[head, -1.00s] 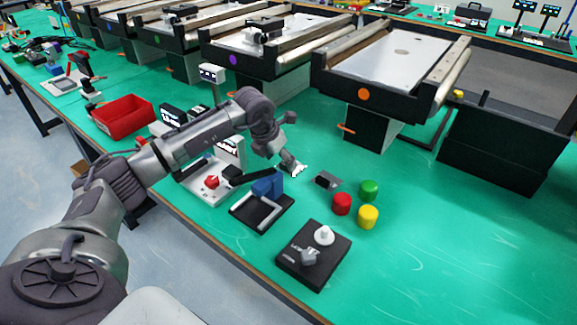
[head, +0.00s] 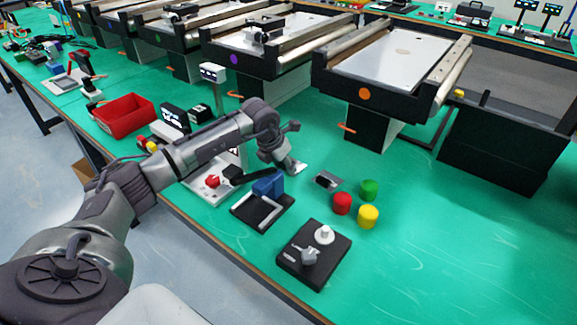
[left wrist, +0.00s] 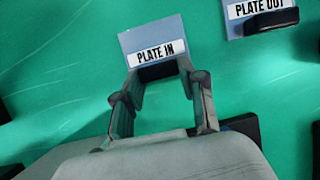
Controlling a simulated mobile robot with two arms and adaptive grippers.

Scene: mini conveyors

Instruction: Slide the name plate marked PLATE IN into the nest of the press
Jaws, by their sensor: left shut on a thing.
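The PLATE IN name plate (left wrist: 152,40) is pale blue-grey with a white label strip and a black grip. My left gripper (left wrist: 160,76) is shut on that grip, one finger on each side. In the head view the gripper (head: 293,165) hides most of the plate (head: 301,169); I cannot tell whether it touches the mat. What looks like the press, a black base (head: 247,219) with pale rails and a blue block (head: 268,186), stands to its left and nearer me. My right gripper is not in view.
The PLATE OUT plate (left wrist: 240,12) lies close by, at the right in the wrist view. Red (head: 342,203), green (head: 369,189) and yellow (head: 368,216) cylinders stand to the right. A black box with a white knob (head: 324,235) is nearer me. Green mat is clear further right.

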